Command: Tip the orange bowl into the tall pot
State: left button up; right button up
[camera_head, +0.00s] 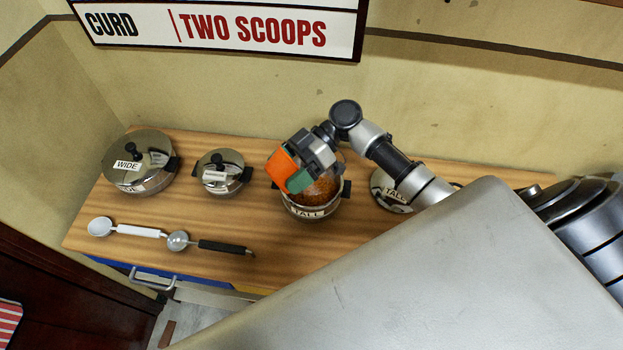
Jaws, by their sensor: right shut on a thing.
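The orange bowl (282,170) is tipped on its side above the tall pot (308,212), a steel pot labelled TALL with dark side handles. My right gripper (299,166) is shut on the bowl, with the arm coming in from the right. Orange-brown grainy contents (322,188) show in the pot's open mouth below the bowl. The bowl's inside is hidden, so I cannot tell whether anything is left in it. My left gripper is not in view.
A round lid labelled TALL (388,186) lies right of the pot. A lidded WIDE pot (145,178) and a smaller lidded pot (222,180) stand left. A white-handled scoop (138,231) and black-handled scoop (218,245) lie in front on the wooden counter (190,213).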

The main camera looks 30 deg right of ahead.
jog(key=shift+w+d+r+y, duration=0.1)
jog(key=shift+d+r+y, duration=0.25)
jog(key=shift+d, duration=0.1)
